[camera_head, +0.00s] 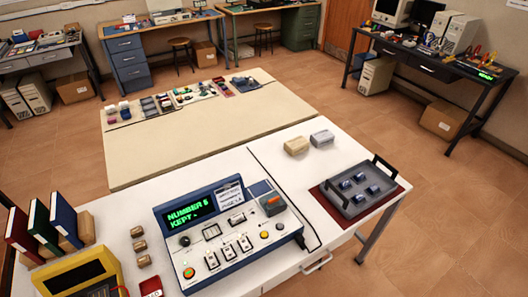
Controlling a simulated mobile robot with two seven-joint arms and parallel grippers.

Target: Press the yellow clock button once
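A blue and white console (231,246) stands on the white table in front of me. Its green display (188,216) reads "NUMBER 6 KEPT". A small round yellow-orange button (264,235) is on the right part of its panel; its label is too small to read. Neither of my grippers is in view.
A yellow instrument (75,274) and upright books (38,226) stand left of the console. A grey tray (358,206) with several small blue parts is at the right. Two small blocks (297,146) lie behind. A dark cable runs right of the console.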

